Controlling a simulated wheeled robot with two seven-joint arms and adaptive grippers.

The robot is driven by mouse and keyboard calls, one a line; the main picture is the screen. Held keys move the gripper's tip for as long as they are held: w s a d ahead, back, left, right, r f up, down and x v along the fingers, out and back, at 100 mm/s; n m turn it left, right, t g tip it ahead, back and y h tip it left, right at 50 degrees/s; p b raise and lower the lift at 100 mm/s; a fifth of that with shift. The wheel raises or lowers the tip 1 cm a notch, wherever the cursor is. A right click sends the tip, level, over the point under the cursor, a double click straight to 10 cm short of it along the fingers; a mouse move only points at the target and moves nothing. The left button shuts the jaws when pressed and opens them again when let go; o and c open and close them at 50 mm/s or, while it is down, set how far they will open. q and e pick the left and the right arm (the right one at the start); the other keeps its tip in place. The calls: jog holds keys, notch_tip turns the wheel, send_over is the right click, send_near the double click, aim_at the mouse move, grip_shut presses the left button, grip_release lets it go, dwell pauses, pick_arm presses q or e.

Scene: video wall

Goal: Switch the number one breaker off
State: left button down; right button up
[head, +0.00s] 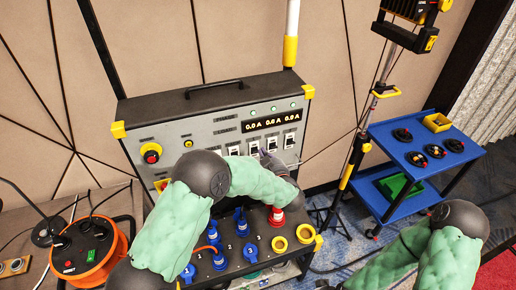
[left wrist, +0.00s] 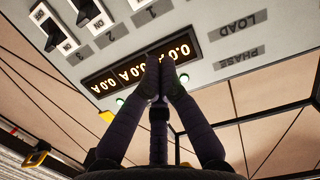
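The control box (head: 205,125) has a row of white breakers under its lit current display. The number one breaker (head: 254,147) is under the first readout, just beside my left gripper (head: 265,156), which is partly hidden by my arm. The left wrist view is upside down. There the fingertips of my left gripper (left wrist: 159,60) are together in front of the display (left wrist: 125,72), with nothing seen between them. The number one breaker is barely in that view, at the top edge. The number two breaker (left wrist: 85,10) and number three breaker (left wrist: 47,27) show ON. My right gripper is out of view.
Below the panel are blue sockets and plugs (head: 240,220), a red plug (head: 277,216) and yellow sockets (head: 305,233). An orange cable reel (head: 87,250) stands at left. A blue cart (head: 420,135) and a yellow work light stand (head: 355,160) are at right.

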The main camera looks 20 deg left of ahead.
aim_at(253, 144)
pick_arm(q)
jog(key=shift+w, duration=0.15)
jog(key=x, duration=0.9)
jog(key=shift+a, duration=0.1)
notch_tip(253, 144, down, 2)
jog(key=shift+f, duration=0.1)
jog(key=shift+s+d+f, duration=0.15)
jog(key=shift+s+f, duration=0.05)
jog(key=shift+f, duration=0.2)
jog(key=shift+s+d+f, duration=0.2)
jog(key=shift+s+f, duration=0.05)
jog(key=shift+f, duration=0.1)
jog(key=shift+d+f+b, duration=0.1)
jog(key=shift+f+b, duration=0.05)
jog(key=shift+b, duration=0.35)
jog(key=shift+s, duration=0.2)
jog(key=shift+w+b, duration=0.1)
jog(key=shift+b, duration=0.25)
